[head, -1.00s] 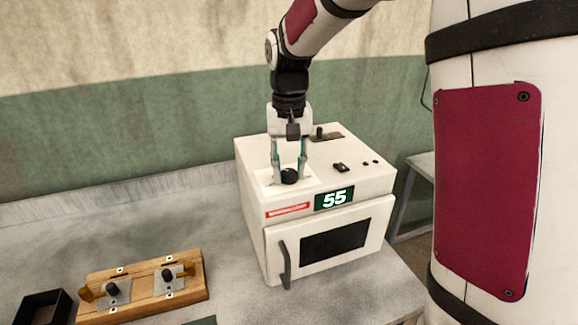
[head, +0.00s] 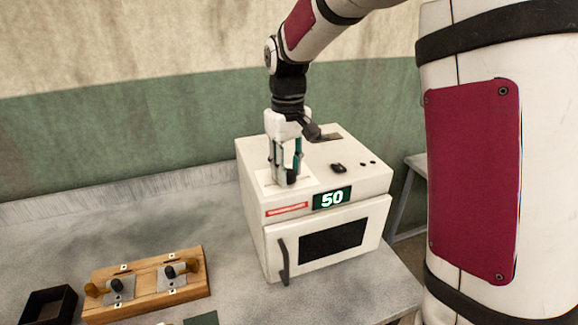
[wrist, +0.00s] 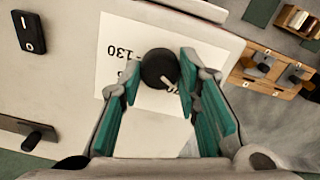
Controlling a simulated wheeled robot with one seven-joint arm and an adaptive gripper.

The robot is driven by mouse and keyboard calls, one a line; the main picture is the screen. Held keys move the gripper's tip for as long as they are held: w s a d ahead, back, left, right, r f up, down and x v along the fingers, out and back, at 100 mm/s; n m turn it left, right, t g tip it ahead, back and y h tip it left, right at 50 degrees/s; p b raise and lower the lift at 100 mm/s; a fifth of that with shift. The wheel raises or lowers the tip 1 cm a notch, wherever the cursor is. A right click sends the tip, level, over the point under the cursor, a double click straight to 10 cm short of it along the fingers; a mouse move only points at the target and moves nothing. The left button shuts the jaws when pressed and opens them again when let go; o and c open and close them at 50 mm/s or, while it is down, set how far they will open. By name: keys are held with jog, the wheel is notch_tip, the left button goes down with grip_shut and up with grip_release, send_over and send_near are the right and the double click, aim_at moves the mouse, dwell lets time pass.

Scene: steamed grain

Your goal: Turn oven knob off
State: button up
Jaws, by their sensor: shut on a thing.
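The white oven (head: 258,222) stands on the grey counter with its door shut. Its green display (head: 332,198) reads 50. The round black knob (wrist: 158,68) with a white pointer line sits on a white dial plate (wrist: 112,72) on the oven's top. In the head view the knob (head: 291,178) is partly hidden by my fingers. My gripper (head: 286,180) points down over the knob. In the wrist view my gripper's green-padded fingers (wrist: 160,82) stand on both sides of the knob, shut on it. Part of the dial's numbers is hidden.
A wooden board with metal fittings (head: 150,286) and a black open box (head: 48,306) lie on the counter at the left.

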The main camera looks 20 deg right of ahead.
aim_at(288, 172)
jog(key=n+p, duration=0.1)
jog(key=n, duration=0.4)
jog(key=shift+r+n, duration=0.1)
jog(key=shift+n, duration=0.2)
dwell(0.4)
jog(key=o, duration=1.1)
jog(key=shift+o, duration=0.2)
notch_tip(288, 172, up, 12)
jog(key=shift+s, duration=0.1)
